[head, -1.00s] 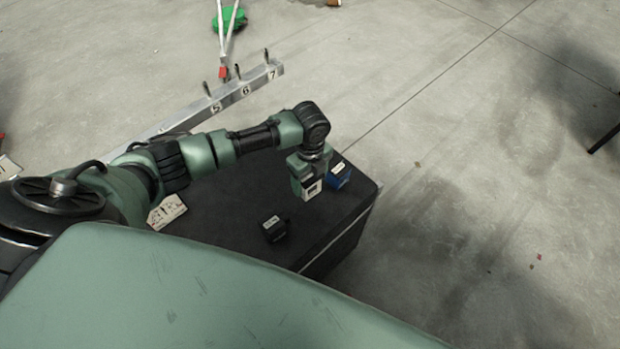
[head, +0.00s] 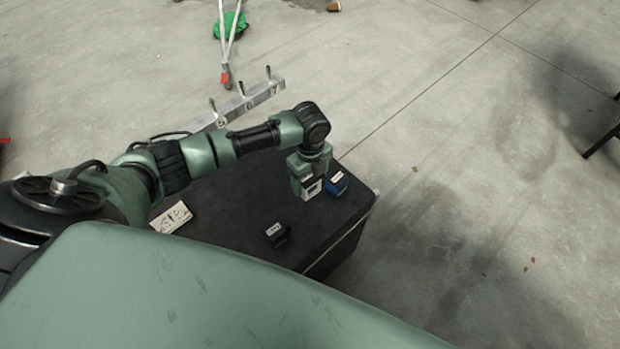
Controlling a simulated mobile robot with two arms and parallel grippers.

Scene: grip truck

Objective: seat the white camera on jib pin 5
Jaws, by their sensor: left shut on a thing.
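The white camera (head: 311,190) is a small white-faced block at the right part of the black case top. My left gripper (head: 307,182) points down and is shut on it; the fingers hide much of it. I cannot tell whether it touches the case top. The jib (head: 262,97) is a grey metal bar behind the case, with upright dark pins and numbers 5, 6 and 7 along it. Jib pin 5 (head: 212,104) is the leftmost pin I can see, empty, just above my left forearm. My arm hides the bar's left part. My right gripper is not in view.
A blue camera (head: 335,183) stands close beside the gripper on the case (head: 225,215). A black camera (head: 276,234) sits nearer, and a white card (head: 170,218) lies at left. A tripod leg with a red foot (head: 226,78) stands behind the jib.

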